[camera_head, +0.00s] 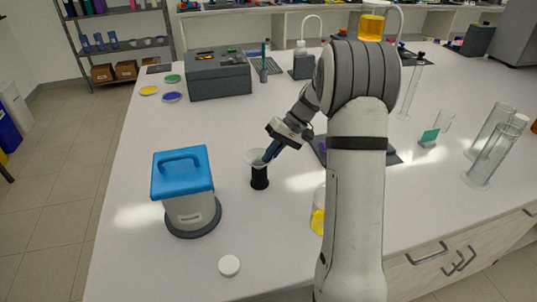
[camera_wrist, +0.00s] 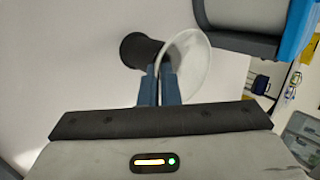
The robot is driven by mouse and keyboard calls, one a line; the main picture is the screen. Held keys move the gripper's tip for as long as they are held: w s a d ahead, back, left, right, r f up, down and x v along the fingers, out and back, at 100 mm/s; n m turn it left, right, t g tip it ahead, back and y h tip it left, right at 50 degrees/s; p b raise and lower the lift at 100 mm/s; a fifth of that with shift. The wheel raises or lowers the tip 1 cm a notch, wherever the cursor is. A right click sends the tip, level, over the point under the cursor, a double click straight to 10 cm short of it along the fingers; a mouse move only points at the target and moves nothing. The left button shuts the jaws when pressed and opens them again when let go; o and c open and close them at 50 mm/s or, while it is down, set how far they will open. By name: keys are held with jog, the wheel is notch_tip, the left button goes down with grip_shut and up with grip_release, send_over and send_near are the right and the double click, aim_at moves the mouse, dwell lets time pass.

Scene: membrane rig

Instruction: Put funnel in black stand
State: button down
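The white funnel (camera_head: 254,157) is at the top of the small black stand (camera_head: 259,178), in the middle of the white bench. In the wrist view the funnel (camera_wrist: 193,55) shows its wide round mouth, and the black stand (camera_wrist: 138,50) is just behind it. My gripper (camera_head: 268,155) comes from the upper right, and its blue fingers (camera_wrist: 159,72) are close together on the funnel's rim. The funnel's spout is hidden, so I cannot tell how deep it sits in the stand.
A blue-lidded container (camera_head: 186,195) stands left of the stand. A white cap (camera_head: 229,265) lies near the front. A flask with yellow liquid (camera_head: 318,215) is partly behind my arm. A grey box (camera_head: 219,75) stands at the back. The bench right around the stand is clear.

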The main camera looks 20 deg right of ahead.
jog(key=c, duration=1.6)
grip_release()
jog(key=s+v, duration=0.1)
jog(key=v, duration=0.6)
jog(key=s+a+r+t+h, duration=0.1)
jog(key=s+a+r+h, duration=0.15)
jog(key=s, duration=0.35)
jog(key=s+a+r+h, duration=0.2)
jog(key=s+a, duration=0.2)
jog(key=s, duration=0.2)
jog(key=shift+s+a+f+t+h+b, duration=0.2)
jog(key=shift+s+f+t+h, duration=0.3)
jog(key=shift+s, duration=1.95)
jog(key=shift+s+a+f+t+h+b, duration=0.1)
jog(key=shift+s+a+f+t+h, duration=0.3)
jog(key=shift+s, duration=2.05)
jog(key=shift+s+a+f+t+h+b, duration=0.1)
jog(key=shift+s+f+t+h, duration=0.5)
jog(key=shift+s, duration=1.85)
